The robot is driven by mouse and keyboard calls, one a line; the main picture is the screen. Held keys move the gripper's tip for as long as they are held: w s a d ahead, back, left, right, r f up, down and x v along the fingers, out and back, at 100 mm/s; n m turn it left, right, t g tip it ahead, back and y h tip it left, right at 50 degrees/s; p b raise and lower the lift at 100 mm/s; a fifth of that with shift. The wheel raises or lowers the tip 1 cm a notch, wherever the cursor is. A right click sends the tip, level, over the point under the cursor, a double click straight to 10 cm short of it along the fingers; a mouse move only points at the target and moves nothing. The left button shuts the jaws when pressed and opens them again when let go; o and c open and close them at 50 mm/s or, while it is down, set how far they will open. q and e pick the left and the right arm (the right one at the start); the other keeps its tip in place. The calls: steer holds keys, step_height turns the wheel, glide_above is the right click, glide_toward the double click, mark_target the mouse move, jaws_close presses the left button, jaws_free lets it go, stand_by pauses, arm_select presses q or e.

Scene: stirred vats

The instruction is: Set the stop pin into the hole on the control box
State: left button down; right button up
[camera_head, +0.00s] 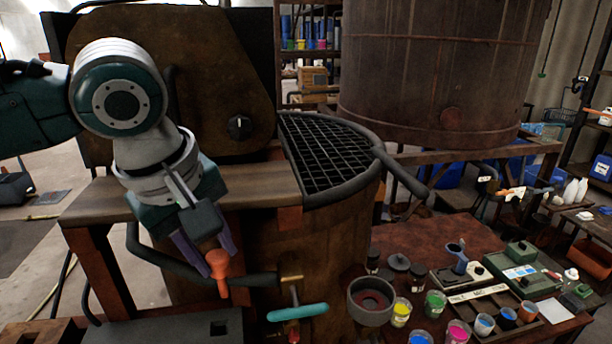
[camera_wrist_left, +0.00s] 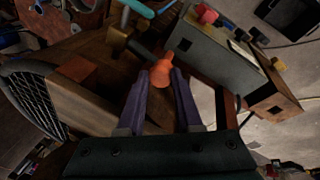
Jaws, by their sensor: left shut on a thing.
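My left gripper (camera_head: 208,250) is shut on an orange-red stop pin (camera_head: 217,265). The pin's rounded head sits between the purple fingers, and its narrow end slants downward, apart from the box. In the left wrist view the same pin (camera_wrist_left: 161,72) shows at the tips of my left gripper (camera_wrist_left: 160,85). The grey control box (camera_head: 150,332) is at the bottom edge, below the pin, with a dark square hole (camera_head: 218,327) in its top. In the left wrist view the control box (camera_wrist_left: 220,55) and its hole (camera_wrist_left: 185,44) lie beyond the pin. My right gripper is out of view.
A turquoise-handled valve (camera_head: 298,312) is right of the pin, near the rusty vat (camera_head: 330,235). A brown box with another square hole (camera_head: 38,335) is at bottom left. A table (camera_head: 400,236) with paint cups stands right. The wooden ledge (camera_head: 250,185) is behind the gripper.

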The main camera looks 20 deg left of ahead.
arm_select(q)
step_height(320, 180, down, 7)
steer(key=a+n+b, duration=0.2)
steer(key=b, duration=0.3)
steer(key=shift+s+y, duration=0.15)
steer(key=shift+y, duration=0.15)
stand_by(0.6)
steer(key=shift+p, duration=0.9)
stand_by(0.4)
steer(key=shift+f+b, duration=1.45)
steer(key=shift+f, duration=1.05)
stand_by(0.6)
steer(key=c, duration=0.5)
jaws_free()
